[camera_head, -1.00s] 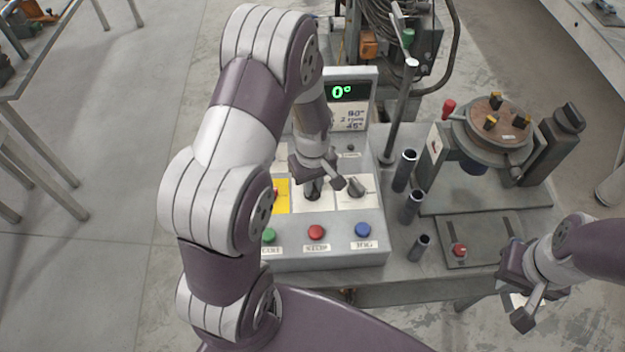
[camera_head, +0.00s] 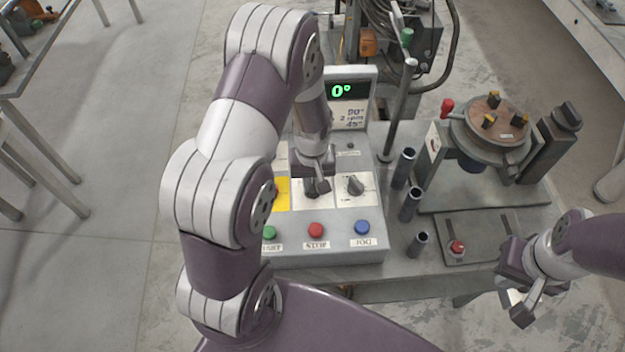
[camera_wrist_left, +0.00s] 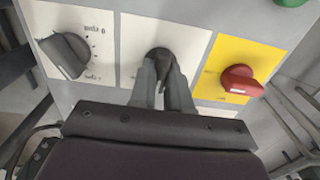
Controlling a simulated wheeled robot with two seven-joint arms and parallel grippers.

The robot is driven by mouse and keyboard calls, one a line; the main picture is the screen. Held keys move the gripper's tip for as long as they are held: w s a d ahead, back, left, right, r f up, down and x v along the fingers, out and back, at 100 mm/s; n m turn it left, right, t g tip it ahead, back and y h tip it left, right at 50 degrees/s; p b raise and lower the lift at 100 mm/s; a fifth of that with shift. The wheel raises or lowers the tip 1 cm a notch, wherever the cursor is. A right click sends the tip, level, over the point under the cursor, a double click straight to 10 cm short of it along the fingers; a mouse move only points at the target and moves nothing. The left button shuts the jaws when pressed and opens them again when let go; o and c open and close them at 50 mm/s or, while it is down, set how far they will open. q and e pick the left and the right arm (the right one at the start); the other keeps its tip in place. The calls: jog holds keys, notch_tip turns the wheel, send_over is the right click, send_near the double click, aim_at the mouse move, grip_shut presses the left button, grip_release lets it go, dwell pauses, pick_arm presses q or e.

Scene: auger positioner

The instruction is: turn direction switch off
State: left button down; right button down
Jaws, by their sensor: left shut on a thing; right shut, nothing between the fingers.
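The control box (camera_head: 330,252) stands on the table with a row of knobs on its face. My left gripper (camera_head: 316,186) reaches down to the middle knob, on a white plate. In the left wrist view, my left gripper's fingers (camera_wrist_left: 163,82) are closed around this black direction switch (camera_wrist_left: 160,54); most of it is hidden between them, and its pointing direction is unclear. A grey knob (camera_wrist_left: 66,54) with a printed scale sits beside it, and a red knob (camera_wrist_left: 240,80) on a yellow plate on the other side. My right gripper (camera_head: 515,297) is shut and empty at the lower right.
Green (camera_head: 269,233), red (camera_head: 316,230) and blue (camera_head: 362,228) buttons line the front of the box. The display (camera_head: 343,91) reads 0°. Upright tubes (camera_head: 411,204) and a round turntable fixture (camera_head: 490,129) stand to the right.

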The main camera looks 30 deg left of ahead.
aim_at(313, 184)
pick_arm(q)
jog(key=c, duration=1.1)
grip_release()
notch_tip(313, 184, up, 13)
jog(key=shift+f+b, duration=0.1)
jog(key=shift+b, duration=0.4)
jog(key=s+d+m, duration=0.1)
jog(key=s+m, duration=0.1)
jog(key=s, duration=0.1)
jog(key=s+d+m+t, duration=0.1)
jog(key=s+d+m, duration=0.1)
jog(key=s, duration=0.1)
jog(key=s+d+m, duration=0.2)
jog(key=s, duration=0.1)
jog(key=shift+f, duration=0.2)
